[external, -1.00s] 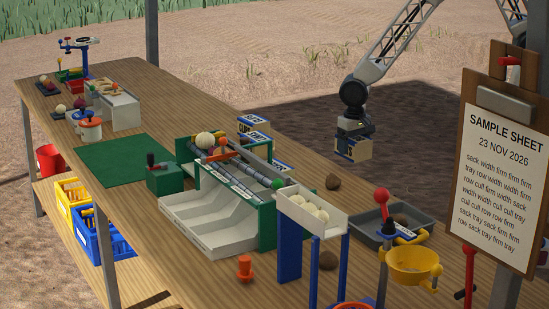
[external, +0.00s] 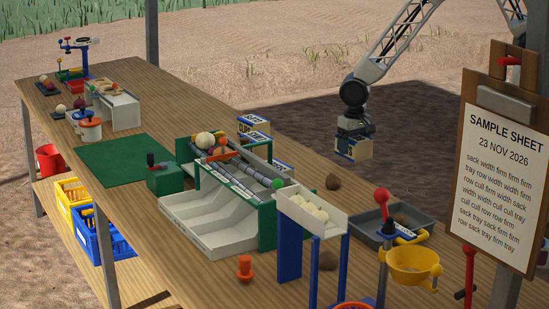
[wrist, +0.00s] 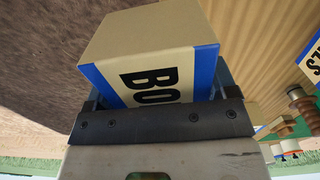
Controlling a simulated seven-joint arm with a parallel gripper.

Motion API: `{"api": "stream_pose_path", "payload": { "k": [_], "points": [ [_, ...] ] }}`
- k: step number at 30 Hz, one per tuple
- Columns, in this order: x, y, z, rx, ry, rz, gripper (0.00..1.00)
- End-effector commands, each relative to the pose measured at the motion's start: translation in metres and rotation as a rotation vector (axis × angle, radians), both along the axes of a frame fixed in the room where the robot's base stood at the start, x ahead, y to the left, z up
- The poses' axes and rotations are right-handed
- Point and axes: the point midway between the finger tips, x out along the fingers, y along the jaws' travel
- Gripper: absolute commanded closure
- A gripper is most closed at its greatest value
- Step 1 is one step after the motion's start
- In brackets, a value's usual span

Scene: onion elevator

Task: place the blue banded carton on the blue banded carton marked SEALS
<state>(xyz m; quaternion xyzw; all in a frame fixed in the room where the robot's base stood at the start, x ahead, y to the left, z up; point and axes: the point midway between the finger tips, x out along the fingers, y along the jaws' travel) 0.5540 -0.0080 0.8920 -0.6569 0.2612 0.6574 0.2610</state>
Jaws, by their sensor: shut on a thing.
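My gripper (external: 354,132) is shut on a cream carton with blue bands (external: 352,149) and holds it in the air, beyond the bench's far edge. In the wrist view the held carton (wrist: 150,45) fills the space past the jaws, and black letters starting "BO" show on it. Several blue banded cartons stand near the far edge of the bench, left of my gripper: an upper group (external: 254,122) and another carton (external: 283,165) behind the elevator. Their lettering is too small to read surely as SEALS. A lettered carton (wrist: 313,62) shows partly at the wrist view's right edge.
The green and white onion elevator (external: 225,195) stands just in front of the cartons. A grey tray (external: 400,228) and brown lumps lie to its right. The clipboard (external: 497,160) stands at the far right. Open air surrounds the held carton.

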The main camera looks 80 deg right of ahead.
Motion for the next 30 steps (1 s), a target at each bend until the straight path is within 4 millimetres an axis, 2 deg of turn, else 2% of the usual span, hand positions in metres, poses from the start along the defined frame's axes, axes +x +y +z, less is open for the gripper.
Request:
{"api": "stream_pose_path", "payload": {
  "k": [8,21,30],
  "points": [
    [0.019,0.032,0.017,0.000,-0.003,-0.004,0.54],
    [0.051,0.108,0.055,0.000,-0.003,-0.021,0.54],
    [0.056,0.129,0.066,0.000,-0.001,-0.028,0.54]
  ]
}}
